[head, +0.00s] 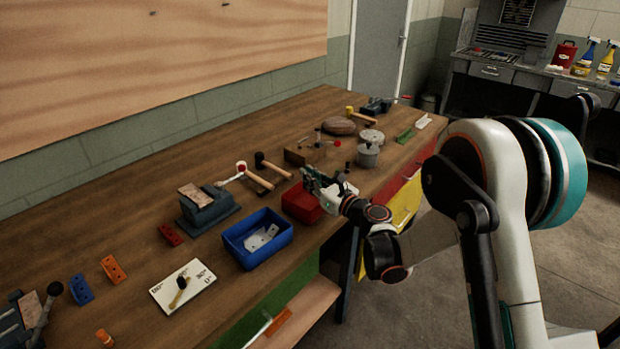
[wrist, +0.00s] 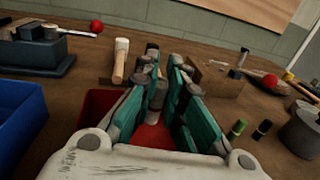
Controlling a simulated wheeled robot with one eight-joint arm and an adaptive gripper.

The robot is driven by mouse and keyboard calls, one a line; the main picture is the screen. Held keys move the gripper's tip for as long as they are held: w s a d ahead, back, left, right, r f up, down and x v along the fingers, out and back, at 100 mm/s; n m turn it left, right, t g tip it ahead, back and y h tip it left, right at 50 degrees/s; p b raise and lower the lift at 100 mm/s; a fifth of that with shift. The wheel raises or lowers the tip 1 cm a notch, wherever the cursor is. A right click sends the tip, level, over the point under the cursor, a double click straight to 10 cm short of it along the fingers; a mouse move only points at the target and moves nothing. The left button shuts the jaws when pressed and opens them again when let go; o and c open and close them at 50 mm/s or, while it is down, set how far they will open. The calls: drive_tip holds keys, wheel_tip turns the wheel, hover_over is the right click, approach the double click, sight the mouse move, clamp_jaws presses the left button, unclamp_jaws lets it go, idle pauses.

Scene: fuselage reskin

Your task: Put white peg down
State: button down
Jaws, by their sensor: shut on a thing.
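My gripper (head: 318,184) is over the red bin (head: 300,204) on the workbench. In the wrist view my gripper (wrist: 165,60) points away across the bench, its green fingers on either side of a greyish-white cylinder (wrist: 157,94), which looks like the white peg. The fingers partly hide the peg, and its lower end is hard to make out. The red bin (wrist: 98,104) shows below and beside the fingers. The peg cannot be made out in the head view.
A blue bin (head: 258,240) with pale plates stands to the left. A vise (head: 208,207) and hammers (head: 270,172) are behind. Green-topped (wrist: 238,128) and dark-topped (wrist: 262,129) pegs and a grey pot (wrist: 302,132) stand right of the gripper. A wooden block (wrist: 215,80) lies beyond.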

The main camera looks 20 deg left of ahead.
drive_tip(key=c, duration=1.6)
unclamp_jaws()
drive_tip(key=shift+r, duration=0.1)
drive_tip(key=shift+r+p, duration=0.25)
drive_tip(key=shift+p, duration=0.15)
drive_tip(key=p+v, duration=0.3)
drive_tip(key=v, duration=0.9)
drive_tip(key=shift+r, duration=0.25)
